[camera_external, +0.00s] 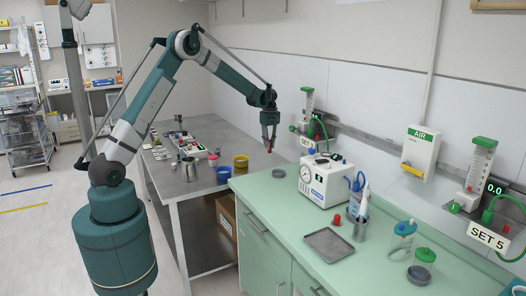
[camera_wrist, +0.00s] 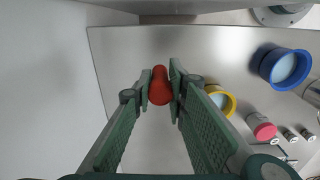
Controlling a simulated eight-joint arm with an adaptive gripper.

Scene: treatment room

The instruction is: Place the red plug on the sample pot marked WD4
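My gripper (camera_external: 269,138) is in the air near the far right end of the grey metal table. It is shut on the red plug (camera_wrist: 159,85), which sits between the two fingertips in the wrist view; the plug also shows as a small red spot below the fingers in the external view (camera_external: 269,150). A yellow pot (camera_external: 241,159), a blue pot (camera_external: 223,171) and a pink-topped pot (camera_external: 213,158) stand on the metal table. In the wrist view the yellow pot (camera_wrist: 229,103), blue pot (camera_wrist: 266,67) and pink-topped pot (camera_wrist: 262,128) are right of the plug. No WD4 mark is legible.
The grey metal table (camera_external: 200,190) carries several small items farther left. The green counter (camera_external: 280,218) holds a white device with a gauge (camera_external: 325,183), an empty metal tray (camera_external: 329,245) and a small red item (camera_external: 336,220). Bare table lies below the plug.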

